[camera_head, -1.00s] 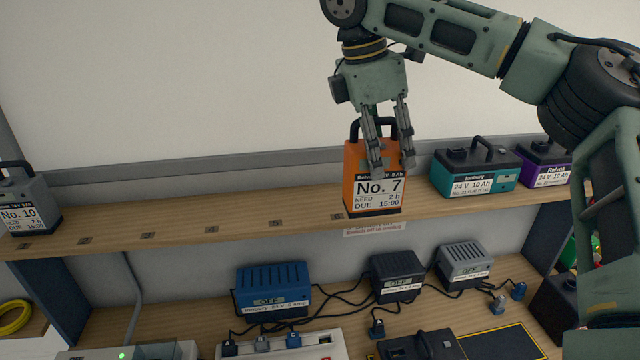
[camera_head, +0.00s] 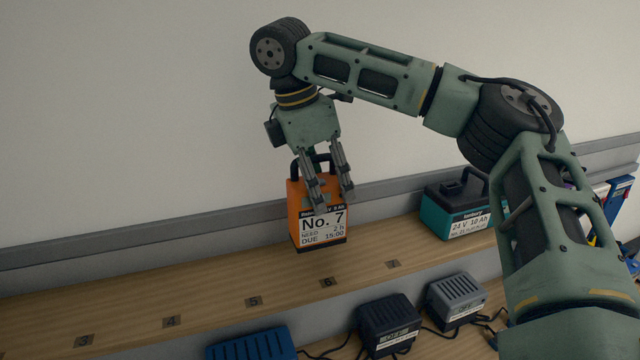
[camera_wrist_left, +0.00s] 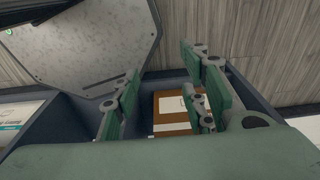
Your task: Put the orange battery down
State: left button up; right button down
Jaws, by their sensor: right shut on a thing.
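The orange battery (camera_head: 304,218), labelled No. 7, is upright over the wooden shelf, left of a teal battery. My right gripper (camera_head: 332,200) comes down from above with its fingers at the top of the orange battery, shut on it. Part of the black handle shows behind the fingers. I cannot tell whether the battery's base touches the shelf (camera_head: 200,290). My left gripper (camera_wrist_left: 165,105) shows only in the left wrist view, its fingers apart with nothing between them, above a dark bin holding a brown and white box (camera_wrist_left: 172,108).
The teal battery (camera_head: 455,208) stands to the right on the shelf, partly behind my right arm. Numbered tags line the shelf's front, including 6 (camera_head: 327,283) and 5 (camera_head: 253,302); the shelf is clear to the left. Black (camera_head: 388,325), grey (camera_head: 456,298) and blue (camera_head: 252,345) chargers sit below.

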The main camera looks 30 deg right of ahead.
jog(key=shift+w+f, duration=0.2)
jog(key=shift+f, duration=0.4)
jog(key=shift+w+f, duration=0.1)
jog(key=shift+f, duration=1.5)
pick_arm(q)
jog(key=shift+w+d, duration=0.1)
jog(key=shift+w, duration=0.55)
pick_arm(e)
jog(key=shift+f, duration=0.45)
jog(key=c, duration=1.3)
grip_release()
jog(key=shift+f, duration=0.15)
jog(key=shift+c, duration=0.2)
jog(key=o, duration=0.4)
jog(key=shift+s+a, duration=0.1)
jog(key=shift+s, duration=0.15)
pick_arm(q)
jog(key=shift+s, duration=0.3)
pick_arm(e)
jog(key=shift+o, duration=0.2)
jog(key=shift+w, duration=0.1)
